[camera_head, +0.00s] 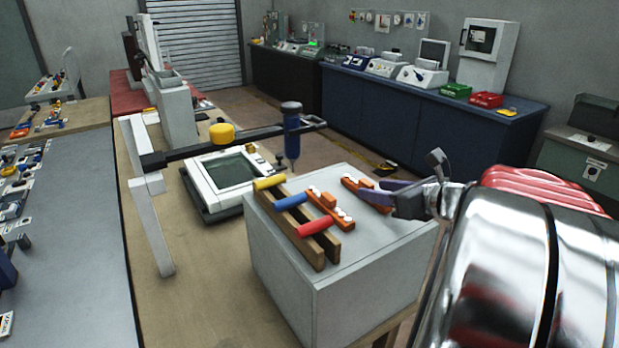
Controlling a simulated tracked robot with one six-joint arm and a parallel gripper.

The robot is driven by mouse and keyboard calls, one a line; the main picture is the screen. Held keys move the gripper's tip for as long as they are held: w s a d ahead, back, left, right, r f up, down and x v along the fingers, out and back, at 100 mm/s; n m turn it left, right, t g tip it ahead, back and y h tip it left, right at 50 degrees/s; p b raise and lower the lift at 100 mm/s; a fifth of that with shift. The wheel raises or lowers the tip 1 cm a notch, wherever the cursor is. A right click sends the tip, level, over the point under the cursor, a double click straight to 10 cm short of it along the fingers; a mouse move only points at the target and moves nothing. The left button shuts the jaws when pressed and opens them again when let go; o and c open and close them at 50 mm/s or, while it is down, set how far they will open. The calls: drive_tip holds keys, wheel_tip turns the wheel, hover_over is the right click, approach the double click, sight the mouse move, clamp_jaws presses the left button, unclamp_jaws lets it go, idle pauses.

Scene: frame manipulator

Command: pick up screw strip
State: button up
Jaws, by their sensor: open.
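Two orange strips carrying small white pieces, which look like screw strips, lie on top of the grey-white block. One orange strip (329,209) lies beside the wooden rack, its far end near the rack's blue handle. The other orange strip (350,183) lies farther right, and my fingers partly cover it. My gripper (371,190) reaches in from the right over this right strip, with its purple-grey fingers open. Whether the fingers touch the strip cannot be told from this angle.
The block (370,280) also bears a wooden rack (300,240) with yellow, blue and red handles. A dark upright tool (291,135) on a horizontal arm stands just behind. A white-framed screen device (232,172) sits to the left. The block's right front top is clear.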

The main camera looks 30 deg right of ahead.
drive_tip(key=shift+x, duration=2.6)
drive_tip(key=shift+f, duration=0.1)
drive_tip(key=shift+c, duration=0.2)
clamp_jaws()
